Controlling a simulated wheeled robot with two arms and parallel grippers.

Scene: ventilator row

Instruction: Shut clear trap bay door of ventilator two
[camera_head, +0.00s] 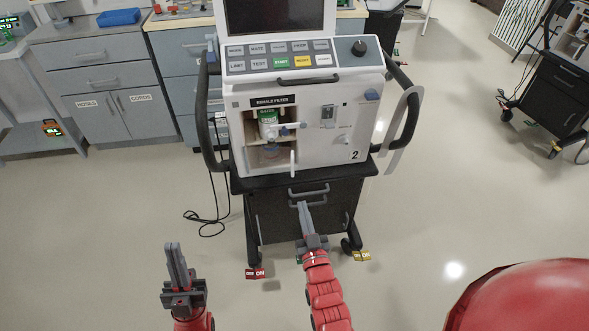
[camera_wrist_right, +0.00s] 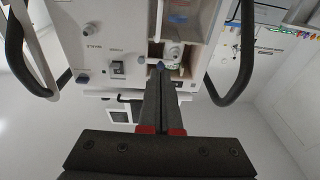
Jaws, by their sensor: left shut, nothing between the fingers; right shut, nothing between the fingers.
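Ventilator two (camera_head: 338,142) is a white unit with a "2" on its front. Its bay (camera_head: 266,153), under a dark label, shows a green-topped canister (camera_head: 268,116) and a fitting inside. A white upright bar (camera_head: 292,163) stands at the bay's lower right. The clear door itself is hard to make out, and I cannot tell its angle. My right gripper (camera_head: 303,205) is shut and empty, in front of the cart below the bay in the head view. In the right wrist view, its fingertips (camera_wrist_right: 161,72) point toward the bay (camera_wrist_right: 188,28). My left gripper (camera_head: 175,262) is shut and empty, over the floor at lower left.
Black side handles (camera_head: 207,120) flank the ventilator, with a pale curved strip (camera_head: 406,130) by the right one. The dark cart (camera_head: 290,214) has grey pulls and castors with coloured tags. A cable (camera_head: 208,222) lies on the floor at left.

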